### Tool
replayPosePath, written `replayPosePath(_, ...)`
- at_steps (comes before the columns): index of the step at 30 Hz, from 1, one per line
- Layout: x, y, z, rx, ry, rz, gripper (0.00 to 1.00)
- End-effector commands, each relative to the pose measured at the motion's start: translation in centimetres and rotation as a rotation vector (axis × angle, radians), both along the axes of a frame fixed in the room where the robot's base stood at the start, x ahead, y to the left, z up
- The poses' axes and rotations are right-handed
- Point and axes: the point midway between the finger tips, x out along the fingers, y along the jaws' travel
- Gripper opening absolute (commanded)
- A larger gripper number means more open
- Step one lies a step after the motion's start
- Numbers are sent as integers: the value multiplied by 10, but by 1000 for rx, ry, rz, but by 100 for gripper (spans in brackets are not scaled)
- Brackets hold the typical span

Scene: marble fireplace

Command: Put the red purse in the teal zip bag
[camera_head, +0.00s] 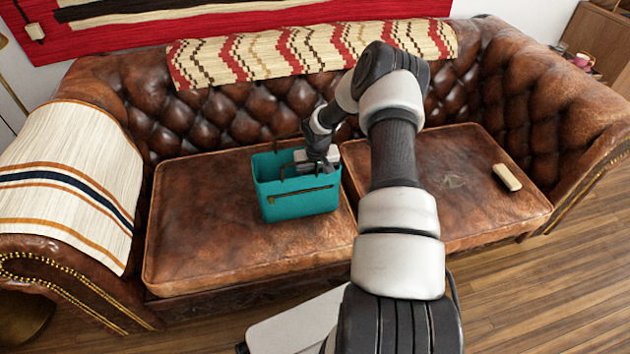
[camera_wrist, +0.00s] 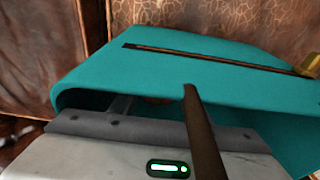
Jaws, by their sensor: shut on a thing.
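The teal zip bag (camera_head: 298,203) stands open-topped on the left seat cushion of the sofa, with a dark zip on its front. In the wrist view the teal zip bag (camera_wrist: 170,72) fills the middle, and one brown handle strap (camera_wrist: 203,135) crosses in front of my gripper. My gripper (camera_head: 308,167) reaches down into the bag's opening, its fingers mostly hidden by the bag's wall. A small reddish patch of the red purse (camera_wrist: 157,100) shows between the fingers, inside the opening. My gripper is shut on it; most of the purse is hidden.
A small beige block (camera_head: 507,177) lies on the right seat cushion (camera_head: 463,190). A striped blanket (camera_head: 70,180) covers the left armrest. A patterned throw (camera_head: 310,50) hangs over the backrest behind my arm. The left cushion around the bag is clear.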

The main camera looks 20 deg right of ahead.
Motion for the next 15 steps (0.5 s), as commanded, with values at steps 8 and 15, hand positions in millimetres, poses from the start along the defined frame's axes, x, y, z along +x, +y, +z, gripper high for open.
replayPosePath(8, 0, 0, -3, -1, -1, 0, 54)
replayPosePath(15, 0, 0, -3, -1, 0, 1, 61)
